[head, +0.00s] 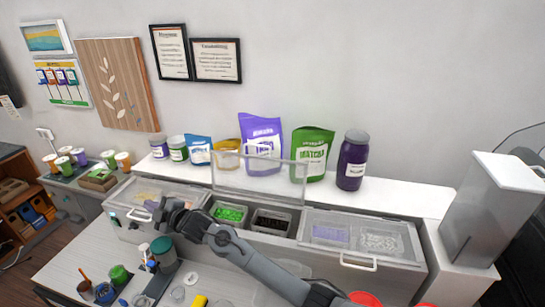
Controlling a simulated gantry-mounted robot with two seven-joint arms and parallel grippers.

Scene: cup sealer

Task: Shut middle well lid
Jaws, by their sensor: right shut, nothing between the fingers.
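The middle well lid (228,172) is a clear panel that stands raised, tilted up at the back of the counter unit. Below it the middle well is open and shows a bin of green pieces (229,213) and a bin of dark pieces (271,221). My right gripper (160,211) is shut and empty. It is in front of the left well lid (150,188), to the left of the open middle well and apart from the raised lid. My right forearm crosses in front of the unit from the lower right. My left gripper is not in view.
The left lid and the right lid (345,228) lie shut. Purple (261,135) and green (313,143) pouches and a purple jar (352,160) stand on the ledge behind. Cups and small items crowd the front counter. A grey machine (490,212) stands at right.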

